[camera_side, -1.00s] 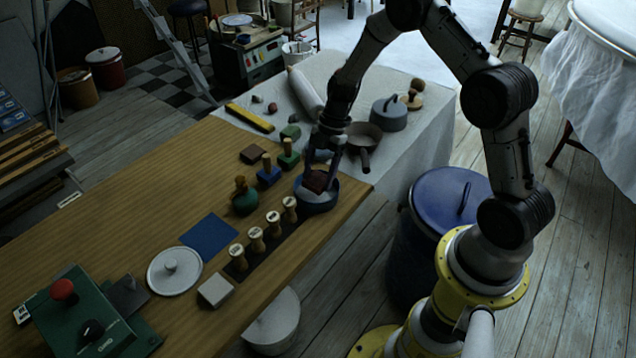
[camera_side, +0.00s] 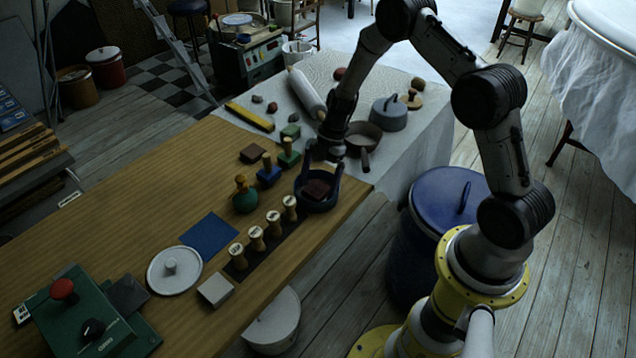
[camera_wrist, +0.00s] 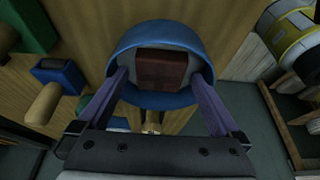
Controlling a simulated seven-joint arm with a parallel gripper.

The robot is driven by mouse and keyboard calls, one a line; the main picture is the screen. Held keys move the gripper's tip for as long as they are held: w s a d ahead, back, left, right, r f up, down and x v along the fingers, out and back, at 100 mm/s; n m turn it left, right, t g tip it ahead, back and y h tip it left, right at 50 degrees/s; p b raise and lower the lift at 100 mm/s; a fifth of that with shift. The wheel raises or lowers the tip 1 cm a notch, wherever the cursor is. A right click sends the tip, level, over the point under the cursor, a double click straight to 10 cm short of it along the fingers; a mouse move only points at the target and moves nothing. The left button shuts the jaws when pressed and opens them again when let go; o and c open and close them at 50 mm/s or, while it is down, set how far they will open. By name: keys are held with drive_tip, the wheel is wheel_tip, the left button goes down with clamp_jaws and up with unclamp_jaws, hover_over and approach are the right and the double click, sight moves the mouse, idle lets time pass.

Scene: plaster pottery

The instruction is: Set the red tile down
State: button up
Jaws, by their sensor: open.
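The red tile (camera_side: 317,189) is dark red and square. It lies inside the round blue dish (camera_side: 330,206) near the table's right edge. In the wrist view the red tile (camera_wrist: 162,70) shows in the middle of the blue dish (camera_wrist: 160,99), over a grey surface. My gripper (camera_side: 321,172) is open just above the dish. In the wrist view the two fingers of my gripper (camera_wrist: 160,82) stand apart on either side of the tile, with gaps between them and it.
Wooden-handled stamps, one blue (camera_side: 269,176) and one green (camera_side: 289,159), stand to the left. A row of several wooden stamps (camera_side: 257,240) is in front. A dark pan (camera_side: 364,137) stands close behind on the cloth.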

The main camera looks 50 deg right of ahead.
wheel_tip(320, 180, up, 19)
drive_tip(key=s+d+m+h, duration=0.1)
drive_tip(key=s+d+m, duration=0.1)
drive_tip(key=s+m, duration=0.1)
drive_tip(key=s+a+r+m+t+h, duration=0.2)
drive_tip(key=s+a+r+m, duration=0.25)
drive_tip(key=s+r, duration=0.35)
drive_tip(key=s+a+r+m+t, duration=0.1)
drive_tip(key=s+r+m, duration=0.1)
drive_tip(key=s+m, duration=0.3)
drive_tip(key=s+a+r+m+t+h, duration=0.1)
drive_tip(key=s+m, duration=0.4)
drive_tip(key=s, duration=0.5)
drive_tip(key=shift+a+r+t, duration=0.3)
drive_tip(key=shift+r+t, duration=0.45)
drive_tip(key=shift+t, duration=0.05)
